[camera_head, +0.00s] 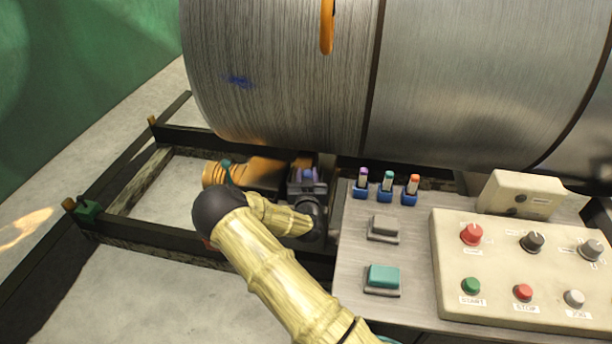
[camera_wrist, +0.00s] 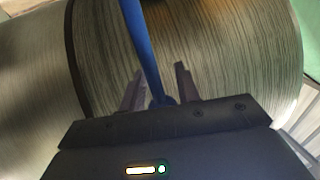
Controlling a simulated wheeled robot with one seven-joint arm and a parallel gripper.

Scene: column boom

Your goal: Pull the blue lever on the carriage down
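In the wrist view the blue lever (camera_wrist: 143,45) is a long blue bar. It runs from the top edge down toward my gripper (camera_wrist: 160,82), and its rounded lower end lies near the base of the fingers. The two dark fingers stand apart, one on each side of the lever's lower part. A gap shows between the lever and the right finger; contact with the left finger cannot be told. I cannot make out the blue lever or the carriage there.
A control panel (camera_head: 450,292) with buttons and knobs stands at right. Several small levers on blue bases, one purple (camera_head: 363,175), stand beside my arm. A dark frame (camera_head: 150,232) surrounds the lower left.

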